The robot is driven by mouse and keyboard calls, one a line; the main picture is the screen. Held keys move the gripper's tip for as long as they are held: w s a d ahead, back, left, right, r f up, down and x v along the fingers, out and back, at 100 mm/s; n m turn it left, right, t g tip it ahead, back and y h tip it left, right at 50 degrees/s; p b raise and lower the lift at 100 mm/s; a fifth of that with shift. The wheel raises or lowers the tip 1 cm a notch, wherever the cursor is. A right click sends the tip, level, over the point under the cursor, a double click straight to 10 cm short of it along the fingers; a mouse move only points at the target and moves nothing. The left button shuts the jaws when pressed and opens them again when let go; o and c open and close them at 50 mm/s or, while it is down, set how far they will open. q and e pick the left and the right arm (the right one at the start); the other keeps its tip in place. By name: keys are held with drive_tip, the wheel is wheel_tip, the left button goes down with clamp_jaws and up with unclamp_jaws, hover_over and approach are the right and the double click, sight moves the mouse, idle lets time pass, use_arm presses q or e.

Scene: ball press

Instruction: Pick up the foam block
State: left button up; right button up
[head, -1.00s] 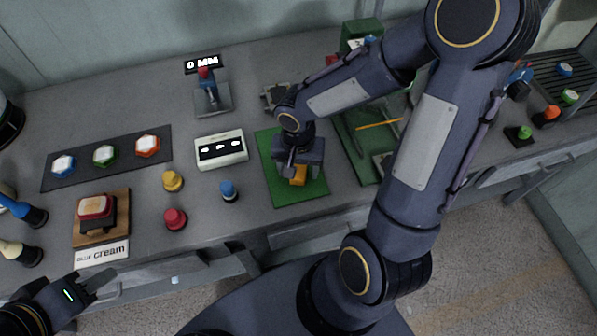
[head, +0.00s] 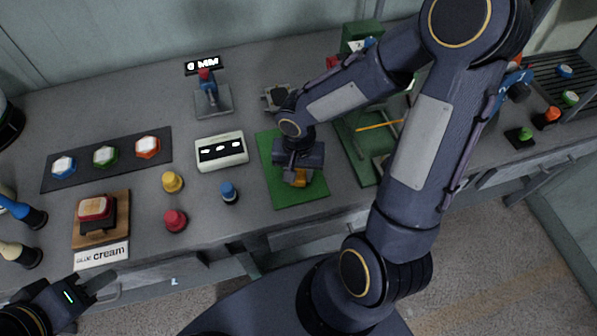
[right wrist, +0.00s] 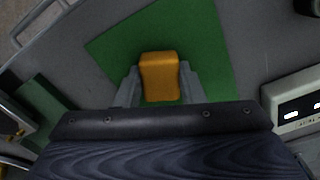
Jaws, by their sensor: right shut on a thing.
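The orange-yellow foam block (head: 299,180) is on or just above the green mat (head: 281,195); I cannot tell whether it touches the mat. In the right wrist view the block (right wrist: 160,76) sits between the two grey fingers of my right gripper (right wrist: 159,84), which is shut on it. In the head view my right gripper (head: 297,172) points down over the mat and hides part of the block. My left gripper (head: 97,288) is at the lower left, in front of the bench edge, with its fingers apart and nothing between them.
A white box with a dark display (head: 221,151) stands left of the mat. A green-based frame (head: 367,140) stands right of the mat. Bare bench lies between the knobs and the mat.

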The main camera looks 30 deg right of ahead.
wheel_tip(320, 180, up, 3)
drive_tip(key=shift+r+p, duration=0.1)
drive_tip(key=shift+p, duration=0.2)
drive_tip(key=s+a+r+b, duration=0.1)
drive_tip(key=s+a+r, duration=0.8)
drive_tip(key=a, duration=0.1)
drive_tip(key=shift+a+r, duration=0.35)
drive_tip(key=shift+r, duration=0.05)
drive_tip(key=o, duration=0.4)
drive_tip(key=shift+c, duration=1.3)
